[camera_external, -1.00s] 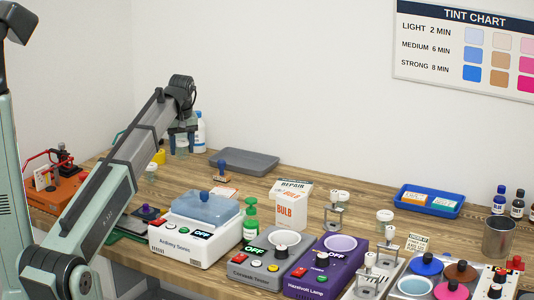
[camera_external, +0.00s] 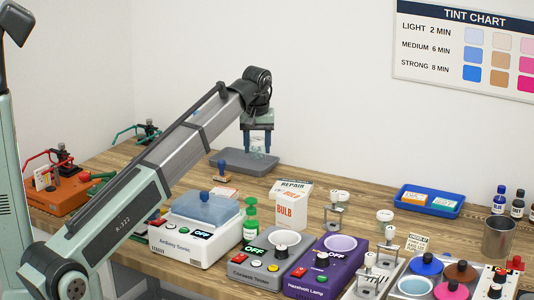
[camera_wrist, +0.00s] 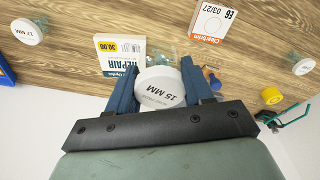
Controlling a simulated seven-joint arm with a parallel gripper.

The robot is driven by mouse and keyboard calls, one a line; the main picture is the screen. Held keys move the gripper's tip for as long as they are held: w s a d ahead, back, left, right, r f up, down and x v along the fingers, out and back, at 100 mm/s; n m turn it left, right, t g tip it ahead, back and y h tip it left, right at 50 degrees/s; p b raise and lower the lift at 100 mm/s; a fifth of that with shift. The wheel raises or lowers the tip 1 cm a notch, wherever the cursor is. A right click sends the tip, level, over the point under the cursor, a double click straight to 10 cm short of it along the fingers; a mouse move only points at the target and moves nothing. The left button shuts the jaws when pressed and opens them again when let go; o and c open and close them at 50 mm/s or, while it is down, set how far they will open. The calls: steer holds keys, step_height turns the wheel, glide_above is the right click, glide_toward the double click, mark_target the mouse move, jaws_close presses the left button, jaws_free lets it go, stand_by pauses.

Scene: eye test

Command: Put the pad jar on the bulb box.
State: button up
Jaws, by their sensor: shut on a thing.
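My gripper (camera_external: 257,150) hangs in the air above the grey tray, shut on the pad jar (camera_wrist: 161,86). In the wrist view the jar's round white lid, marked 15 MM, sits between the two blue fingers. In the external view its clear body is small and mostly hidden by the fingers.
The grey tray (camera_external: 232,160) lies at the back. A green pump bottle (camera_external: 251,222) and a white device with a blue lid (camera_external: 207,210) stand left of the bulb box. A small stand (camera_external: 335,215) is on its right. Another jar (camera_wrist: 28,33) is marked 17 MM.

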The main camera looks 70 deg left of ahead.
steer(key=w+d+r, duration=0.1)
steer(key=w+d, duration=0.1)
steer(key=d, duration=0.2)
steer(key=w+d+r+m, duration=0.1)
steer(key=w+d, duration=0.1)
steer(key=d, duration=0.2)
steer(key=w+d+r+m, duration=0.1)
steer(key=w+d+r, duration=0.1)
steer(key=d, duration=0.2)
steer(key=shift+w+d+r, duration=0.1)
steer(key=shift+d, duration=0.25)
steer(key=r+m, duration=0.1)
steer(key=m, duration=0.3)
glide_above(293, 194)
steer(key=shift+t+h, duration=0.3)
steer(key=shift+s+d+f, duration=0.15)
steer(key=shift+f, duration=2.25)
steer(key=shift+s+d+f, duration=0.1)
steer(key=shift+d+f, duration=0.05)
steer(key=shift+f, duration=2.25)
steer(key=shift+f, duration=0.15)
steer(key=o, duration=1)
steer(key=shift+o, duration=0.2)
step_height(293, 194, up, 12)
steer(key=s+d, duration=0.1)
steer(key=shift+s, duration=0.15)
steer(key=shift+d, duration=0.1)
